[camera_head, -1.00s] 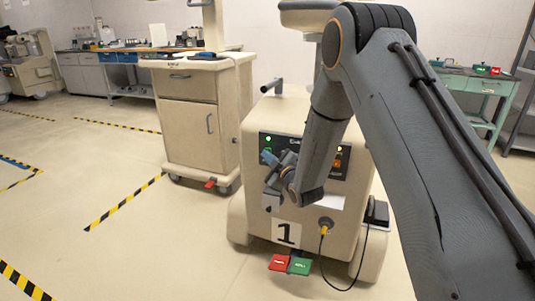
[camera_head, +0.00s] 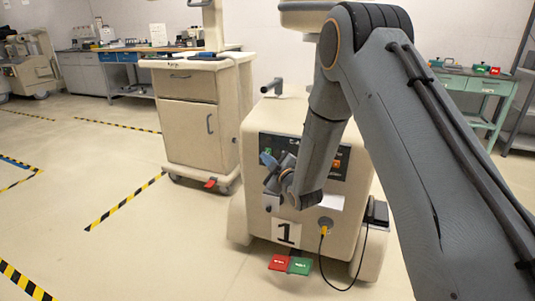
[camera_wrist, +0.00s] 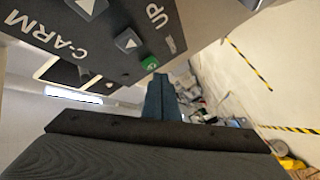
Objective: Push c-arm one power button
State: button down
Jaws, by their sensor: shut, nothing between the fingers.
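The beige C-arm unit (camera_head: 298,115) carries a "1" label and a dark control panel (camera_head: 307,148) on its front. In the wrist view the panel (camera_wrist: 92,48) reads "C-ARM" and "UP", with grey arrow buttons and a round green button (camera_wrist: 149,63) at its edge. My gripper (camera_head: 267,160) is at the panel's left part. In the wrist view its blue fingers (camera_wrist: 160,98) are shut and empty, with the tips right by the green button. I cannot tell if they touch it. My gripper and forearm hide part of the panel in the head view.
A red and a green pedal (camera_head: 299,266) lie on the floor before the unit, and a black cable (camera_head: 364,247) hangs at its right. A beige cart (camera_head: 190,125) stands close behind left. A green table (camera_head: 480,85) is at the back right. The floor at left is clear.

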jog(key=s, duration=0.2)
jog(key=s+a+p, duration=0.2)
jog(key=s, duration=0.1)
jog(key=shift+s, duration=0.3)
jog(key=s+d+r+m+g+h, duration=0.25)
jog(key=s+d+m+g, duration=0.2)
jog(key=s, duration=0.95)
jog(key=s+d+r+m+g+h, duration=0.2)
jog(key=s+d+r+m+g, duration=0.3)
jog(key=s, duration=0.8)
jog(key=s+d+r+m+g+h, duration=0.25)
jog(key=s+d+g, duration=0.3)
jog(key=s, duration=0.85)
jog(key=s+d+r+m+p, duration=0.1)
jog(key=d+r+m+p, duration=0.2)
jog(key=d+r+p, duration=0.4)
jog(key=d+p, duration=0.1)
jog(key=p, duration=0.7)
jog(key=shift+d+r+h, duration=0.15)
jog(key=shift+r+h, duration=0.15)
